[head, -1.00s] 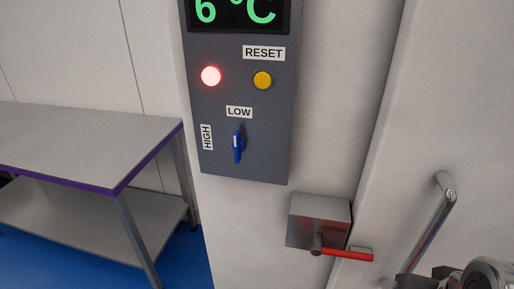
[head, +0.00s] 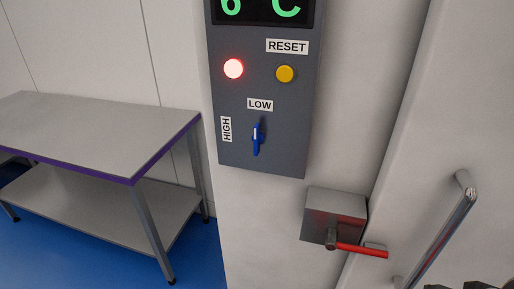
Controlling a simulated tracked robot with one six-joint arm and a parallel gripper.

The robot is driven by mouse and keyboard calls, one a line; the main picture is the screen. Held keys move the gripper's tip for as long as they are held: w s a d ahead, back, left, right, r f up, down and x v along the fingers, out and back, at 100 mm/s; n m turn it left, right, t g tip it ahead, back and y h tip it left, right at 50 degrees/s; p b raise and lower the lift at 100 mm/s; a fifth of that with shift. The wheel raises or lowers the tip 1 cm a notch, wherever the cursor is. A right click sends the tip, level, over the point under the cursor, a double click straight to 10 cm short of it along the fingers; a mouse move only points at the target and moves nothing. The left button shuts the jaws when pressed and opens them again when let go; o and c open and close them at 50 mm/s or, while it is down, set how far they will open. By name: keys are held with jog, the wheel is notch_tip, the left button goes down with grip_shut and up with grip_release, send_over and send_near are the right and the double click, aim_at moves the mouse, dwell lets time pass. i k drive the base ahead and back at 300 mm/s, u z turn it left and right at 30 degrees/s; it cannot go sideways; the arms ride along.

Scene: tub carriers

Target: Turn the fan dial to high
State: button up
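The fan dial (head: 258,140) is a blue knob with a white mark, low on the grey control panel (head: 285,155). Its handle stands upright, in line with the LOW label (head: 260,104) above it. The HIGH label (head: 227,129) is turned sideways to the left of the dial. Nothing touches the dial.
A lit red-white lamp (head: 233,68) and yellow RESET button (head: 285,74) sit above the dial. A grey box with a red lever (head: 361,250) and a metal door handle (head: 440,234) stand to the right. A two-shelf table (head: 95,135) is at left.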

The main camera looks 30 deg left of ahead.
aim_at(258, 137)
jog(key=u, duration=0.05)
jog(key=k, duration=1.75)
jog(key=u, duration=1.5)
jog(key=i, duration=1)
